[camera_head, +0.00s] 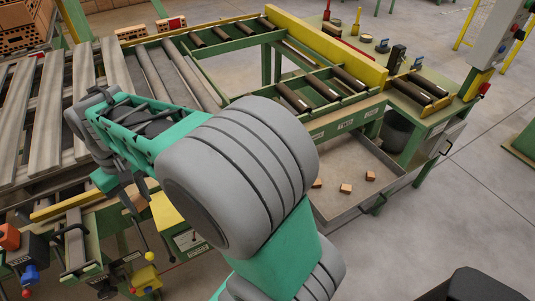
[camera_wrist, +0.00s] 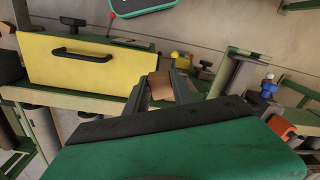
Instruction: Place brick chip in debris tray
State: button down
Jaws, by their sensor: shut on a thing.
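My gripper (camera_wrist: 163,84) is shut on a small orange-brown brick chip (camera_wrist: 160,86), which sits between the fingers in the wrist view. The debris tray (camera_head: 335,213) is a shallow grey tray under the conveyor at the right. Three small brick chips (camera_head: 345,188) lie in it. My gripper is well to the left of the tray, and my arm hides part of its left side.
A roller conveyor with a yellow beam (camera_head: 325,45) stands above and behind the tray. A yellow panel with a black handle (camera_wrist: 85,60) is close to the gripper. Levers and coloured knobs (camera_head: 30,272) crowd the lower left. Open floor (camera_head: 460,220) lies right of the tray.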

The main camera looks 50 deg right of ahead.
aim_at(330, 200)
jog(key=u, duration=1.8)
jog(key=k, duration=1.05)
jog(key=z, duration=1.55)
